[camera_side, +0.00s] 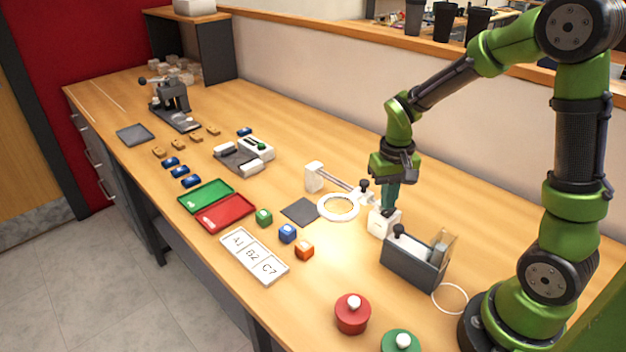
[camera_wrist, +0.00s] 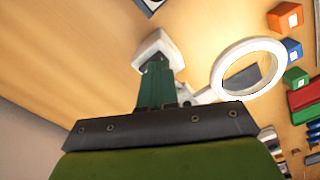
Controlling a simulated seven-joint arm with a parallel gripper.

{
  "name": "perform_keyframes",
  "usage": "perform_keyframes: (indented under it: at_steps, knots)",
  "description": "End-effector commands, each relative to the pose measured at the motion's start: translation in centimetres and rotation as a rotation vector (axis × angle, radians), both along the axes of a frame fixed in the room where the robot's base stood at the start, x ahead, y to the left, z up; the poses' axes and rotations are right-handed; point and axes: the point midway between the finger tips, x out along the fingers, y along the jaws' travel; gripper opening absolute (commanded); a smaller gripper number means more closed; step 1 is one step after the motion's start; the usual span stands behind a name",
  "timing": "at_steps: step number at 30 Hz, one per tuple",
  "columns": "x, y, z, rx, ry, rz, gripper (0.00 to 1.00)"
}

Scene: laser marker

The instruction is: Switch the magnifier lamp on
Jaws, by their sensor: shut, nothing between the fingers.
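The magnifier lamp has a white ring head (camera_side: 338,207) on a jointed arm, which runs from a white clamp (camera_side: 314,178) to a dark knob. The ring also shows in the wrist view (camera_wrist: 249,69), to the right of my fingers. A white block (camera_side: 383,222) stands beside the ring, on its right. My gripper (camera_side: 388,208) points down with its green fingers shut and empty, its tips at the top of the white block. In the wrist view the fingertips (camera_wrist: 154,66) overlap the white block (camera_wrist: 158,47) and hide part of its top. I cannot tell whether they touch it.
A dark box with a clear panel (camera_side: 415,260) stands just right of the white block. A dark square pad (camera_side: 300,211) lies left of the ring. Green, blue and orange cubes (camera_side: 287,233) sit in front. Red and green round buttons (camera_side: 352,314) stand at the near edge.

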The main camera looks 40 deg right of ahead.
Motion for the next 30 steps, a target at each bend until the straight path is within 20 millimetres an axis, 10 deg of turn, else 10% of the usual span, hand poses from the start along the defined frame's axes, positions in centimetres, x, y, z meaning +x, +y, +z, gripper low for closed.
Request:
perform_keyframes:
  at_steps: [30]
  knots:
    - [0.0,0.0,5.5,0.0,-0.001,0.0,0.0]
